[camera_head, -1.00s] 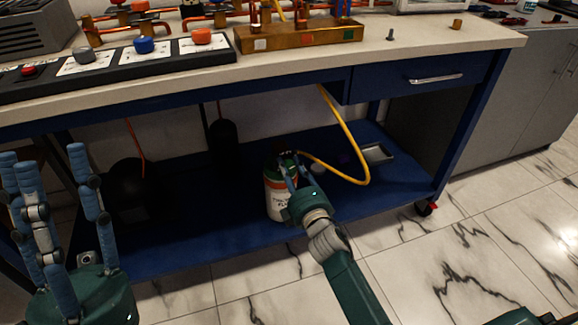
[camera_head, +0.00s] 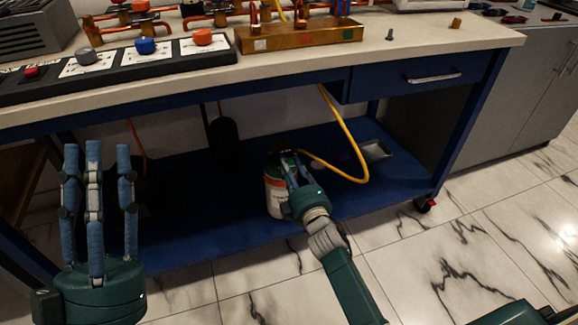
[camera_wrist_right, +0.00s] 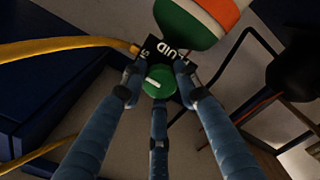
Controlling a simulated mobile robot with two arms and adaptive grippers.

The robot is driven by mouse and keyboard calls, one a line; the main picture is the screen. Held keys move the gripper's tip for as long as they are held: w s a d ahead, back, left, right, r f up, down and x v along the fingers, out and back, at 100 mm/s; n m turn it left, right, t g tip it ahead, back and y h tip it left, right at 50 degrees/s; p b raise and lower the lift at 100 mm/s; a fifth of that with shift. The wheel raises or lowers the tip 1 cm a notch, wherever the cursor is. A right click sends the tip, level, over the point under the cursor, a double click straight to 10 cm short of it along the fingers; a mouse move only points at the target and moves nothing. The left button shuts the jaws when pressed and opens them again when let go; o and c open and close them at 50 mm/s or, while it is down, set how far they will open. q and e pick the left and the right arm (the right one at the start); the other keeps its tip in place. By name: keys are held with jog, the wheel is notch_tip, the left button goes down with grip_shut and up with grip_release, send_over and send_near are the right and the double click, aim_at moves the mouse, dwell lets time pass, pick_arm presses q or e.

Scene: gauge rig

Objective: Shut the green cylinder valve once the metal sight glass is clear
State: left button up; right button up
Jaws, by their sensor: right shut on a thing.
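The gas cylinder (camera_head: 274,190), white with an orange band, stands on the blue lower shelf. Its green valve knob (camera_wrist_right: 159,82), with a white bar across it, shows in the right wrist view. My right gripper (camera_head: 285,160) reaches down to the cylinder's top, with its fingers closed around the knob; in the wrist view its fingers (camera_wrist_right: 156,85) meet the knob from several sides. My left gripper (camera_head: 98,155) is raised at the left, fingers pointing up, spread apart and empty. I cannot pick out the sight glass clearly among the bench-top fittings.
A yellow hose (camera_head: 352,140) runs from the cylinder up to the bench. A brass manifold (camera_head: 300,38) and a black control strip (camera_head: 130,60) with coloured knobs sit on the bench top (camera_head: 420,40). A metal tray (camera_head: 376,151) lies on the lower shelf (camera_head: 215,225).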

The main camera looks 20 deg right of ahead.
jog(key=o, duration=0.8)
jog(key=shift+d+f, duration=0.1)
jog(key=shift+d, duration=0.2)
jog(key=o, duration=0.4)
jog(key=shift+s+a, duration=0.1)
jog(key=shift+s, duration=0.05)
jog(key=s, duration=1.1)
jog(key=shift+s+d, duration=0.25)
jog(key=shift+s, duration=0.15)
